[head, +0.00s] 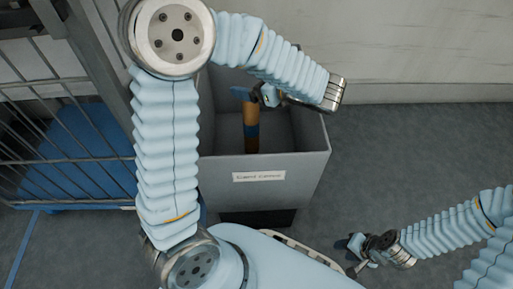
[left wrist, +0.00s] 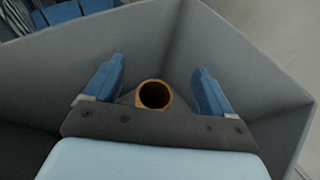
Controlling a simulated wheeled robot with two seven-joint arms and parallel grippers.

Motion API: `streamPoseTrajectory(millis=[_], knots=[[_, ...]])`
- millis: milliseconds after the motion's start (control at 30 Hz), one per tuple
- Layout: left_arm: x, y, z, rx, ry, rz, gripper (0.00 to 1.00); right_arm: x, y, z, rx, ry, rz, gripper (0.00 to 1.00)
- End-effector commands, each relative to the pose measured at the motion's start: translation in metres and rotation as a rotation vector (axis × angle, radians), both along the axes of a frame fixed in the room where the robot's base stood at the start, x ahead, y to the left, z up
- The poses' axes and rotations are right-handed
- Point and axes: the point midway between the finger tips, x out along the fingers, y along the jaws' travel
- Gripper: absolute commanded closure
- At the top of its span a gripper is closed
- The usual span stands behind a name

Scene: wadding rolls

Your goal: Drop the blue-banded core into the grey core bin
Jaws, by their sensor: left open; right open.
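The core (head: 251,115) is a brown-orange tube with a blue band, inside the grey core bin (head: 262,180). It looks upright, and the bin's front wall hides its lower end, so I cannot tell whether it touches the floor. My left gripper (head: 254,95) is over the bin, open at the top of the core. In the left wrist view the core's round open end (left wrist: 153,94) lies between the spread blue fingers of the left gripper (left wrist: 158,72), with a gap on both sides. My right gripper (head: 358,250) is open and empty, low at the right, outside the bin.
A barred metal cage cart (head: 65,85) with a blue base (head: 80,155) stands left of the bin. A pale wall (head: 420,50) runs behind. The grey floor (head: 400,155) right of the bin is clear. The bin's front carries a white label (head: 259,176).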

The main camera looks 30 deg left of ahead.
Motion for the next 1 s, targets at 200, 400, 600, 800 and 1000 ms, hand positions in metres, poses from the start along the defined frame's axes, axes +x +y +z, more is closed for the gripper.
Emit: streamPoseTrajectory(millis=[200, 400, 600, 800, 1000], knots=[[-0.009, -0.050, 0.023, 0.000, -0.001, -0.005, 0.16, 0.000, -0.001, 0.011, -0.002, -0.001, -0.002, 0.57], [-0.017, -0.088, 0.039, 0.001, -0.002, -0.004, 0.16, 0.001, -0.002, 0.017, -0.005, -0.003, -0.002, 0.57], [-0.021, -0.106, 0.045, 0.000, 0.000, -0.001, 0.16, 0.001, -0.002, 0.019, -0.005, -0.004, -0.003, 0.57], [-0.022, -0.107, 0.045, 0.000, 0.000, 0.000, 0.16, 0.001, -0.002, 0.019, -0.005, -0.004, -0.003, 0.57], [-0.022, -0.107, 0.045, 0.000, 0.000, 0.000, 0.16, 0.001, -0.002, 0.019, -0.005, -0.004, -0.003, 0.57]])
